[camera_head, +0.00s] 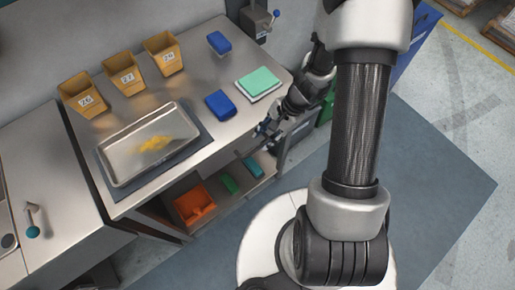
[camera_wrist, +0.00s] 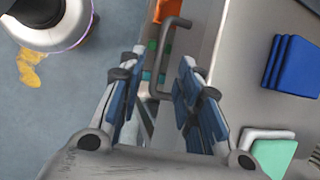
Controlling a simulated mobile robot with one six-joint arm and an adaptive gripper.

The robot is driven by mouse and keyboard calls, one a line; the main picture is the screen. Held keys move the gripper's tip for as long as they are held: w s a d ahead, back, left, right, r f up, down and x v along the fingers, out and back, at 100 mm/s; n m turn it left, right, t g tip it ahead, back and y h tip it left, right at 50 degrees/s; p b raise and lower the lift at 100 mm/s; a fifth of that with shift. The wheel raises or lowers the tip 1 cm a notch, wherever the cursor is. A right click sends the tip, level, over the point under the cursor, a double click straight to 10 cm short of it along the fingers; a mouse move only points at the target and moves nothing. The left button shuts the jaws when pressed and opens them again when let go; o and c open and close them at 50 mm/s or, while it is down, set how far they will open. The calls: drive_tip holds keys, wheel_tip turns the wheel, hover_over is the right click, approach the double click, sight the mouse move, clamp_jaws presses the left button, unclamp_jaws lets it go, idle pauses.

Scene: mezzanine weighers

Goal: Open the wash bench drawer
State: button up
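My gripper (camera_wrist: 162,62) is open, with its blue-padded fingers apart. In the wrist view a grey U-shaped bar handle (camera_wrist: 153,70) lies in the gap between the fingers, and neither finger visibly touches it. Whether the fingertips reach down to the handle's depth I cannot tell. The handle stands out from the front edge of the steel bench (camera_wrist: 232,75), which also shows in the head view (camera_head: 205,75). In the head view my gripper (camera_head: 262,130) is at the bench's front right. The drawer front is mostly hidden, and no open drawer can be made out.
On the bench are a metal tray (camera_head: 118,172), numbered tan bins (camera_head: 123,74), blue blocks (camera_head: 220,105) and a green-topped stack (camera_head: 258,82). Below, an orange bin (camera_head: 194,205) and green pieces (camera_head: 229,184) sit on a low shelf.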

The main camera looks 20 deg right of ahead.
sight(255, 150)
drive_tip(key=b+x, duration=0.2)
drive_tip(key=x, duration=0.5)
drive_tip(key=shift+c, duration=0.5)
clamp_jaws()
